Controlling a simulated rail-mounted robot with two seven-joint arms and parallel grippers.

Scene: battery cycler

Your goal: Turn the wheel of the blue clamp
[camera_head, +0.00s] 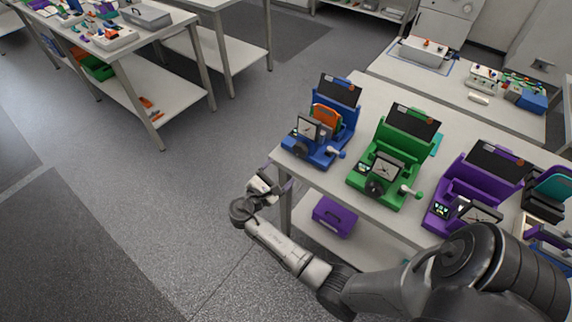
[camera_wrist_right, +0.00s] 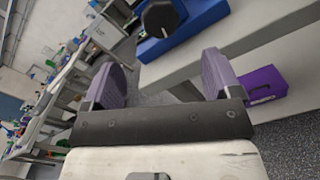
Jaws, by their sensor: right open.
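The blue clamp (camera_head: 347,122) stands at the table's left end, with an orange piece (camera_head: 326,116) in it and a dial on its front. Its dark wheel (camera_head: 306,132) is small and partly hard to make out in the head view. In the right wrist view, a black, many-sided wheel (camera_wrist_right: 161,17) shows at the top by the blue base (camera_wrist_right: 205,14), beyond the fingertips. My right gripper (camera_head: 282,184) is open and empty, off the table's left end, in front of and apart from the clamp. It also shows in the right wrist view (camera_wrist_right: 158,78). My left gripper is out of view.
A green clamp (camera_head: 390,165) and a purple clamp (camera_head: 470,190) stand to the right on the same table (camera_head: 362,88). A purple box (camera_head: 334,216) sits on the shelf below. The table edge lies close to my right gripper. The floor to the left is clear.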

